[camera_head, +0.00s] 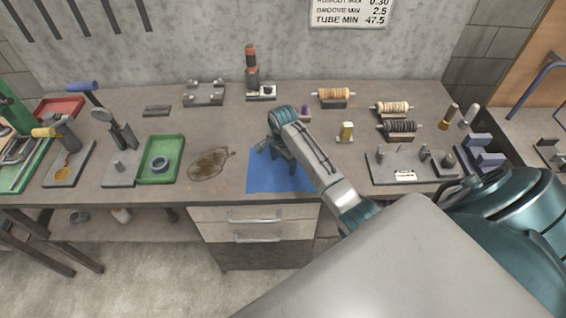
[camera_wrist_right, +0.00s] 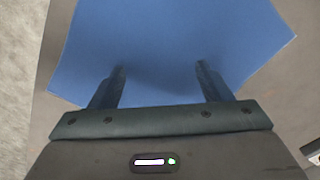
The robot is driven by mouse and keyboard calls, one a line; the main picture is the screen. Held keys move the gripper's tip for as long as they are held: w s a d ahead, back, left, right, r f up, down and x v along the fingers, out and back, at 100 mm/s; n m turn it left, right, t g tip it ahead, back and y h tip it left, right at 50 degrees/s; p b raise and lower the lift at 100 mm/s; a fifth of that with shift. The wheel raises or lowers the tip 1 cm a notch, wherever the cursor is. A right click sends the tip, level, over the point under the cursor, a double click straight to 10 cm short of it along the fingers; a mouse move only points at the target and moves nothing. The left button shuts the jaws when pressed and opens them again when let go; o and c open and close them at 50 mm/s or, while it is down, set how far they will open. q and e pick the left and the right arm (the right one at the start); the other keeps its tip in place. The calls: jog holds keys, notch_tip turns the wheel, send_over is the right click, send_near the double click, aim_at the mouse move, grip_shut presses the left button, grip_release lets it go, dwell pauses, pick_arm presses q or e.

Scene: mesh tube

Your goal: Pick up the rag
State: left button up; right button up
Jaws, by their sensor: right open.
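The rag (camera_head: 262,183) looks like a flat blue square at the front edge of the workbench, with its front part reaching the edge above the drawers. My right gripper (camera_head: 276,152) is over its back part, and the arm covers some of its right side. In the right wrist view the blue rag (camera_wrist_right: 165,35) fills most of the upper picture. There my right gripper (camera_wrist_right: 161,75) shows two fingers spread apart over the rag, with nothing held between them. I cannot tell whether the fingertips touch the cloth. My left gripper is not in view.
A green tray (camera_head: 174,177) with a blue ring is farther left. A small yellowish block (camera_head: 346,131), several spools and a grey plate (camera_head: 432,175) with pegs stand to the right. The bench behind the gripper is fairly clear.

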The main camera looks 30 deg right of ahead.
jog(key=shift+s, duration=0.1)
grip_shut()
dwell(0.3)
notch_tip(320, 180, up, 12)
jog(key=p, duration=0.1)
dwell(0.4)
